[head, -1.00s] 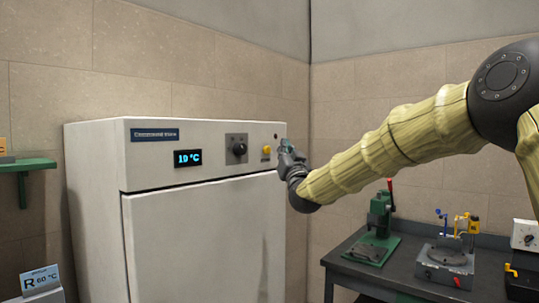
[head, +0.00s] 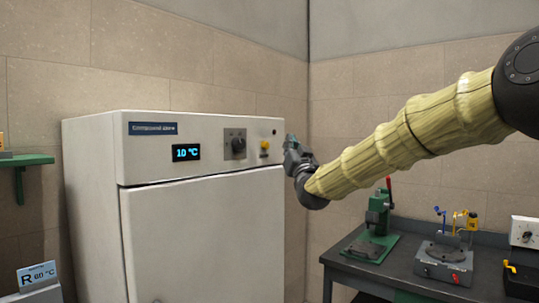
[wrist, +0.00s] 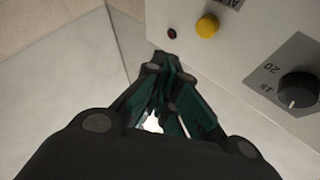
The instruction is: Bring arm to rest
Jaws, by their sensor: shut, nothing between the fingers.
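My gripper (head: 288,140) is in front of the right end of the white cabinet's upper panel, a little to the right of the yellow button. It is shut and holds nothing. In the wrist view its dark green fingers (wrist: 170,65) come together at the tips, just below a small dark red button (wrist: 172,33). I cannot tell how far the tips are from the panel. My arm, in a yellowish sleeve, reaches in from the right.
The cabinet (head: 210,235) has a display reading 10 °C (head: 186,153), a black knob (head: 237,144) and a yellow button (head: 264,147). A dark bench (head: 400,265) at the lower right carries a green press (head: 378,215) and a gauge device (head: 445,255). A green shelf (head: 25,161) is at the left.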

